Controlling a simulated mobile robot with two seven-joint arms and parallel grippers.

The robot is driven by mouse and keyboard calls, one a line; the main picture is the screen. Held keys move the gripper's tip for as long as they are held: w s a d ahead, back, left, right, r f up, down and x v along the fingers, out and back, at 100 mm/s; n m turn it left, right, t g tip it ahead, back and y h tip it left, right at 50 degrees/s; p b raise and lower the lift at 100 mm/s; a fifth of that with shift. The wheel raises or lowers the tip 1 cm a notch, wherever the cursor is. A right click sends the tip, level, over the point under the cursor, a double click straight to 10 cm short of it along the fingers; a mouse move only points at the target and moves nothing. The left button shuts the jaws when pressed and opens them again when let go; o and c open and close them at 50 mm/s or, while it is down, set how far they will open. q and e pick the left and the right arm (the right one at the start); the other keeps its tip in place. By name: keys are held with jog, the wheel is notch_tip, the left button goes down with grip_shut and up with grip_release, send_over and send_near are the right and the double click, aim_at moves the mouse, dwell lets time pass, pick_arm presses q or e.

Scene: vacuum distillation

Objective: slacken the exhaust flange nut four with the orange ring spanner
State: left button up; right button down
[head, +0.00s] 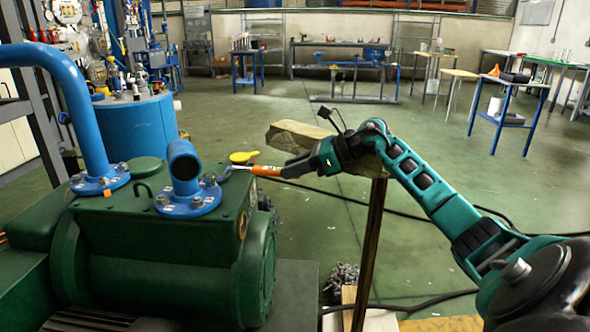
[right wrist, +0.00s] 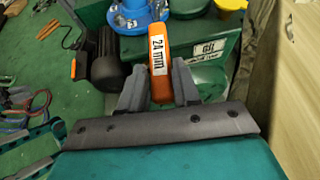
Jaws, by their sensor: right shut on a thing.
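My right gripper (head: 300,168) is shut on the orange ring spanner (head: 266,171), which points left towards the green pump (head: 160,250). In the right wrist view the spanner's orange handle (right wrist: 158,60), marked 24 mm, sits between the fingers (right wrist: 158,88). The spanner's metal end (head: 228,173) is close to the right-hand nut (head: 210,180) on the blue flange (head: 187,203) with the short open pipe. I cannot tell whether the ring is around that nut or only beside it. Which nut is number four does not show. My left gripper is out of view.
A blue bent pipe (head: 85,95) rises from a second bolted flange on the pump. A yellow item (head: 243,157) lies beyond the spanner. Hoses lie on the floor; open green floor extends behind.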

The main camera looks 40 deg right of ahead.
jog(key=shift+r+p, duration=1.95)
jog(key=shift+r, duration=1.5)
jog(key=shift+f, duration=0.1)
